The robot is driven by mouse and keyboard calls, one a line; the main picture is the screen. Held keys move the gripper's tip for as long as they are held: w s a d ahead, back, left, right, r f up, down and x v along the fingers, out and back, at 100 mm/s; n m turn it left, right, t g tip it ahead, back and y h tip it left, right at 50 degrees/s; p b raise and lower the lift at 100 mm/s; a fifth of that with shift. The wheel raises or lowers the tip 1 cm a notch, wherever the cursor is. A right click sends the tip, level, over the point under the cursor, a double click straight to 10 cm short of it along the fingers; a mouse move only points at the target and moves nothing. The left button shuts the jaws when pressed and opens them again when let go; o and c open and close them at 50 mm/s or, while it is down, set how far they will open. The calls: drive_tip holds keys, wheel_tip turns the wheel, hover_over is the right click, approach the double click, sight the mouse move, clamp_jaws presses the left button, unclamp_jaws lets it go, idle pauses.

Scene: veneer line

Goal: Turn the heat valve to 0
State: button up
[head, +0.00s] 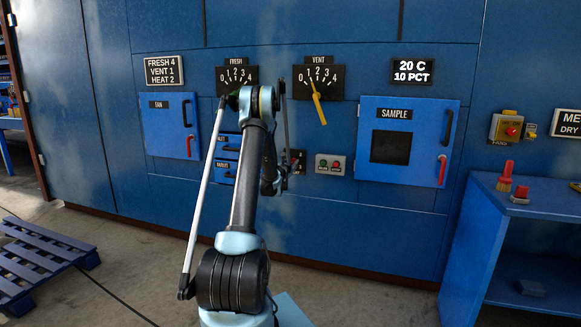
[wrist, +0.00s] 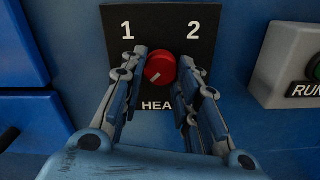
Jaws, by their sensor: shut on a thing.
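The heat valve is a red round knob (wrist: 161,69) on a black plate (wrist: 178,20) in the wrist view. The plate reads 1 at upper left, 2 at upper right and "HEA" below; the rest of the lettering is covered. A white mark on the knob points to the lower left. My gripper (wrist: 160,64) is shut on the knob, one finger on each side. The fingers hide the plate's lower corners, so no 0 shows. In the head view the heat plate (head: 298,157) is partly seen behind my arm.
A grey box marked "RUN" (wrist: 286,65) lies right of the valve. Blue drawer fronts (wrist: 25,119) are at left. A sign (head: 165,70) reads FRESH 4, VENT 1, HEAT 2. The vent dial (head: 329,84) has a yellow lever. The sample door (head: 428,112) is further right.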

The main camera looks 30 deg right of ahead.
drive_tip(key=shift+w+n, duration=0.15)
drive_tip(key=shift+n, duration=0.25)
drive_tip(key=o, duration=1.1)
drive_tip(key=v, duration=1.2)
